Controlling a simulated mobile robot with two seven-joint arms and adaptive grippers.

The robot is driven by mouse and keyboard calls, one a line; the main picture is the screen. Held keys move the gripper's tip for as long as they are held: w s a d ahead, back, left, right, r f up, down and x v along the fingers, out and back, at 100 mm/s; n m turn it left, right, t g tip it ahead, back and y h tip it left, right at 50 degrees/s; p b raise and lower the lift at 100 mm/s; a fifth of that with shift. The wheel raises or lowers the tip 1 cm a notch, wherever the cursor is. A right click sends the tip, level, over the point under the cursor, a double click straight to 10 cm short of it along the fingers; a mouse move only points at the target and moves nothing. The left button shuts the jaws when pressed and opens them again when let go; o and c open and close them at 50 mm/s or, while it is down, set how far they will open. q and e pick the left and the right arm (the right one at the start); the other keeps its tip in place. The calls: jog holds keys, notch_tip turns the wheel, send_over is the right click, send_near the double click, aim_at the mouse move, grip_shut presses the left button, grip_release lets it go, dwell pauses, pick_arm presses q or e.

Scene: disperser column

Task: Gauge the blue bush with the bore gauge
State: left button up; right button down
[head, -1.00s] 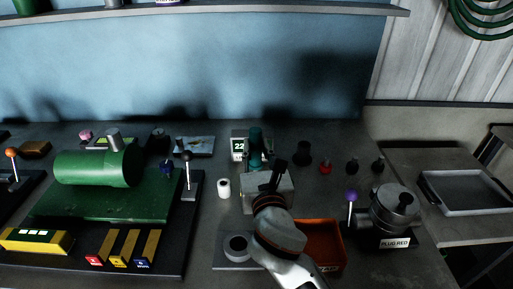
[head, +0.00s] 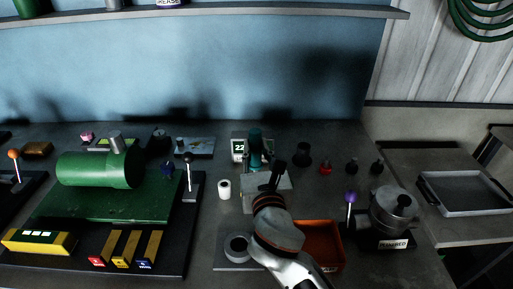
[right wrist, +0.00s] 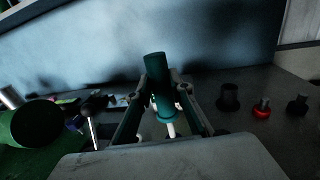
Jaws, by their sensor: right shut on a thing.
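A teal cylinder, which looks like the handle of the bore gauge (head: 255,139), stands upright at the middle back of the bench. My right gripper (right wrist: 160,92) is shut on it, with one finger on each side. In the right wrist view the teal handle (right wrist: 161,78) leans slightly, and a pale stem shows below it. A small display reading 22 (head: 238,146) is beside it. A small dark blue piece (head: 167,169), perhaps the blue bush, is by the green machine; I cannot make out its bore. My left gripper is not in view.
The green machine (head: 95,170) fills the left. A white cylinder (head: 224,189), a grey plate with a ring (head: 237,247) and an orange tray (head: 322,240) are near my right arm. Dark and red pieces (head: 325,168) stand at the right, behind a metal pot (head: 393,208).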

aim_at(256, 159)
jog(key=shift+f+b, duration=0.5)
jog(key=shift+f, duration=1.4)
dwell(0.7)
jog(key=shift+r, duration=0.15)
dwell(0.9)
jog(key=shift+r+p, duration=1.15)
jog(key=shift+r, duration=1.25)
